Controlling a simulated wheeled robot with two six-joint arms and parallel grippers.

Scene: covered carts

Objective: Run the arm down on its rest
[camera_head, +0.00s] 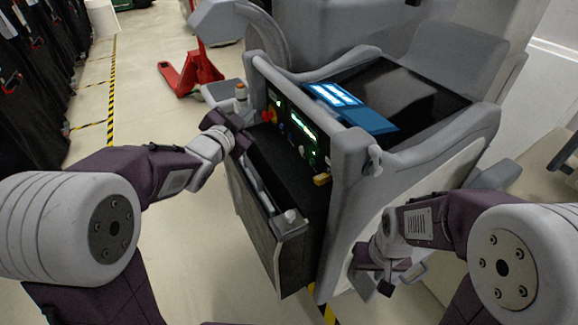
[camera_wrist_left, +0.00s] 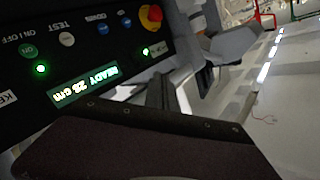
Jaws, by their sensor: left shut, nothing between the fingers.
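The grey covered cart (camera_head: 350,150) stands ahead of me with a black control panel (camera_head: 300,130) on its side. In the left wrist view the panel (camera_wrist_left: 70,50) appears upside down. Its lit display (camera_wrist_left: 85,85) reads "READY 28 cm", and it has a green button (camera_wrist_left: 29,51), a white button by "TEST" (camera_wrist_left: 67,39), blue buttons and a red knob (camera_wrist_left: 155,13) on yellow. A grey curved arm (camera_head: 265,35) rises behind the cart's left end. My left gripper (camera_head: 240,135) is shut and empty before the panel's left end. My right gripper (camera_head: 378,274) appears open, low beside the cart's right side.
A dark open bin or flap (camera_head: 270,235) hangs below the panel. A blue lit tablet (camera_head: 350,105) lies on the cart's black top. A red pallet truck (camera_head: 195,70) stands behind on the left. Black covered carts (camera_head: 35,80) line the left, with clear floor between.

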